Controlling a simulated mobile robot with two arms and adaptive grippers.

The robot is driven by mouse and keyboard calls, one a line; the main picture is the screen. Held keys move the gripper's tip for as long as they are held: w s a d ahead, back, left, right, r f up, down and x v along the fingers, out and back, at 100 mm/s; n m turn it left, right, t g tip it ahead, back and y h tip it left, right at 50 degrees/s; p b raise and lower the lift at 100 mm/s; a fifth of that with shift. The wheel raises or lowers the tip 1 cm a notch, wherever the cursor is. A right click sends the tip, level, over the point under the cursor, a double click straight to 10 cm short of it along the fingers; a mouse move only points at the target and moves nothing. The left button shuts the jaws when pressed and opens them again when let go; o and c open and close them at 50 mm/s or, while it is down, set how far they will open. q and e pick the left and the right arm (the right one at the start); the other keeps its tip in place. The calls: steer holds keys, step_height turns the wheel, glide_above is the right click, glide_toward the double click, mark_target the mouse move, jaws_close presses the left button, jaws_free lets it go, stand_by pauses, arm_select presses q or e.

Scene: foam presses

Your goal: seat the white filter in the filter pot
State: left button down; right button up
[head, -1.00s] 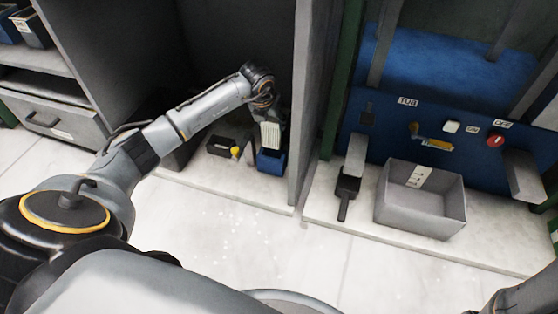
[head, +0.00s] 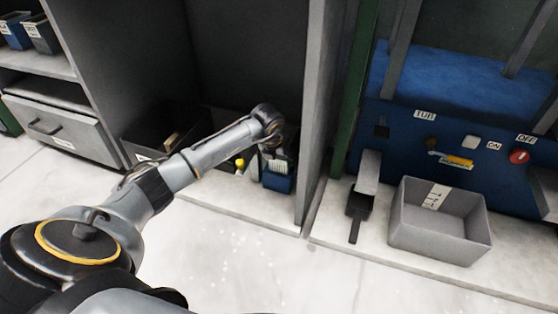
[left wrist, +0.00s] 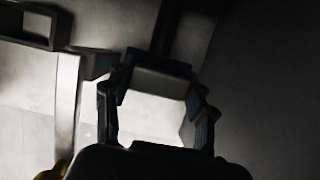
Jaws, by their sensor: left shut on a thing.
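The white filter (head: 278,167) is a small pale ribbed block in the head view. My left gripper (head: 276,152) is shut on it from above, inside the left bay. The filter pot (head: 278,184) is a small blue open box below it. The filter's lower end overlaps the pot's top in the picture; I cannot tell how deep it sits. In the left wrist view the two fingers of my left gripper (left wrist: 157,110) stand apart with pale surface between them; dark shadow hides the contact. My right gripper is not in view.
A yellow knob (head: 240,163) is just left of the pot. A black tray (head: 150,148) lies farther left. A grey partition (head: 318,130) rises close to the pot's right. Beyond it are a black scoop (head: 357,205) and a grey bin (head: 432,240). The floor in front is clear.

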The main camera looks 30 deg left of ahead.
arm_select(q)
steer(key=shift+f, duration=0.1)
steer(key=shift+c, duration=2.3)
jaws_free()
steer(key=p+v, duration=0.7)
steer(key=v, duration=0.5)
steer(key=shift+p, duration=0.4)
